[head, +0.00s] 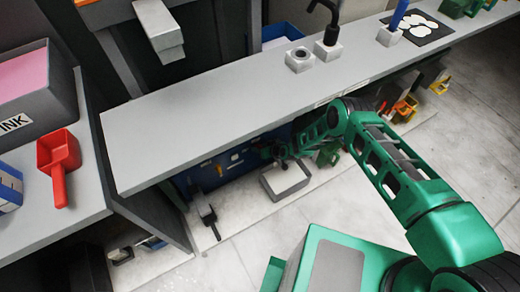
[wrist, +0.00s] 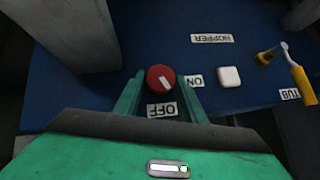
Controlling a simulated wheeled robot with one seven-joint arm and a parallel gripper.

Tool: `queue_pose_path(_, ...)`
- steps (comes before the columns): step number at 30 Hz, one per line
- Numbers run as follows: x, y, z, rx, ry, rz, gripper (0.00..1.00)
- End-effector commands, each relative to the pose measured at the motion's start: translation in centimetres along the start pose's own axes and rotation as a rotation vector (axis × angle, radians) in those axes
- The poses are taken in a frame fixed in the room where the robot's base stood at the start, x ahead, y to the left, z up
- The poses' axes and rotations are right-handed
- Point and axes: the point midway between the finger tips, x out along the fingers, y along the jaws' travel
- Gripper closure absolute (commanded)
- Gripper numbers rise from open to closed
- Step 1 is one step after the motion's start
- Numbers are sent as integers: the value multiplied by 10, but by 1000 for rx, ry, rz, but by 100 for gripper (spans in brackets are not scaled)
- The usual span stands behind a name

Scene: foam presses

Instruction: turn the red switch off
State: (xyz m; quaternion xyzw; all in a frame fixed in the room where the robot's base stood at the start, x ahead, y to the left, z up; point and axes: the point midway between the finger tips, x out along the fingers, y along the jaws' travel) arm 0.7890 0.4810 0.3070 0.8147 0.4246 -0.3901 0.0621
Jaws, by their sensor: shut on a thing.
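The red switch (wrist: 158,74) is a round knob on the blue panel, with a white pointer mark. In the wrist view its mark slants to the lower right, between the ON label (wrist: 196,81) at the right and the OFF label (wrist: 163,110) below. My gripper (wrist: 158,88) has its green fingers on both sides of the knob and is shut on it. In the head view my gripper (head: 275,152) reaches under the grey counter to the blue panel; the red switch cannot be made out there.
A white button (wrist: 229,76) and a yellow-handled lever (wrist: 300,82) are right of the switch. A HOPPER label (wrist: 212,38) is above it. A grey post (wrist: 75,30) stands at the left. The grey counter (head: 210,115) overhangs the panel, and a grey bin (head: 286,182) stands below.

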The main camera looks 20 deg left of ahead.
Motion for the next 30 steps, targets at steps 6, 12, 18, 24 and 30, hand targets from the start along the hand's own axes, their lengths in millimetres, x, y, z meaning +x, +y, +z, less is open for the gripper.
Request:
queue_pose_path(6,0,9,2,128,0,-120,85)
queue_pose_path(12,1,11,3,231,0,-224,85)
queue_pose_path(18,2,12,3,299,-1,-293,85)
queue_pose_path(24,2,14,4,335,-2,-328,85)
queue_pose_path(30,2,14,4,346,-1,-338,85)
